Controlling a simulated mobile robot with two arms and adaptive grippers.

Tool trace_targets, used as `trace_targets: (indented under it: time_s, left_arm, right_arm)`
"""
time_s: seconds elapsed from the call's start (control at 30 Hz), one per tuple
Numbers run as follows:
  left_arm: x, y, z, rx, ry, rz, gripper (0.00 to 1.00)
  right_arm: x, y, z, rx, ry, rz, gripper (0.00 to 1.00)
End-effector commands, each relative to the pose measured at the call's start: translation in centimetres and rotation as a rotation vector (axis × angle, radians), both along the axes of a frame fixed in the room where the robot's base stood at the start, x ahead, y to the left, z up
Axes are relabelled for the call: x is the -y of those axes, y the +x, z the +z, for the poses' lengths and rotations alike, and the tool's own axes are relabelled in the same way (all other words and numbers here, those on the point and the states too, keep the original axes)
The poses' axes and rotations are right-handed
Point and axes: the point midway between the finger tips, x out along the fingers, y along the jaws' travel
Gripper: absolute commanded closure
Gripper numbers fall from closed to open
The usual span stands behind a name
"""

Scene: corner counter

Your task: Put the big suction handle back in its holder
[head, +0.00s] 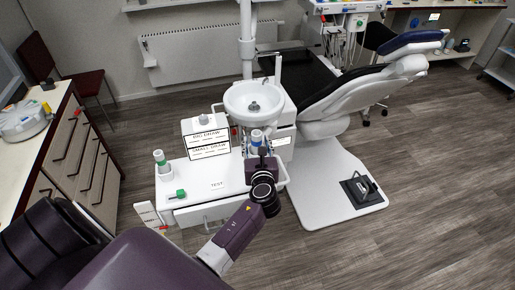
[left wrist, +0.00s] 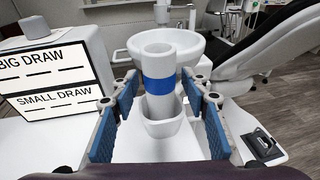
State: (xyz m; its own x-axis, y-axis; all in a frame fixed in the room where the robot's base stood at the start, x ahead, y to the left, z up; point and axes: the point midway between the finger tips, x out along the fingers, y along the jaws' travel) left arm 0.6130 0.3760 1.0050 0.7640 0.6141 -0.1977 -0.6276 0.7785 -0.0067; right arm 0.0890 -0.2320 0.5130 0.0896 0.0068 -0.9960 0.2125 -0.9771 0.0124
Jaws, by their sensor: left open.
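The suction handle, a white cylinder with a blue band (left wrist: 159,89), stands upright in the left wrist view. Its lower end appears to sit inside a white cup-shaped holder (left wrist: 165,128). The handle also shows in the head view (head: 257,136), just beyond my left gripper (head: 259,157). In the left wrist view my left gripper (left wrist: 161,100) is open, with one blue-padded finger on each side of the handle and small gaps between. How deep the handle sits in the holder cannot be told. My right gripper is not in view.
A box labelled BIG DRAW and SMALL DRAW (head: 207,138) stands left of the handle on the white unit (head: 205,178). A green-banded cylinder (head: 161,161) and a green piece (head: 178,194) are further left. The basin (head: 253,101) and dental chair (head: 350,95) are behind.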

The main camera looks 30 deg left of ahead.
Motion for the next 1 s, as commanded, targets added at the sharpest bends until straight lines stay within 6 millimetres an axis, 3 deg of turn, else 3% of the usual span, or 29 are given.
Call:
trace_targets:
  time_s: [0.6,1.0]
  left_arm:
    - [6.6,-8.2,2.0,0.000,-0.002,-0.001,0.58]
    - [7.4,-9.2,2.5,0.001,0.000,0.001,0.58]
  right_arm:
    - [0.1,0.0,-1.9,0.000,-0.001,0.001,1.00]
    - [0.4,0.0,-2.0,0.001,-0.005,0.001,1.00]
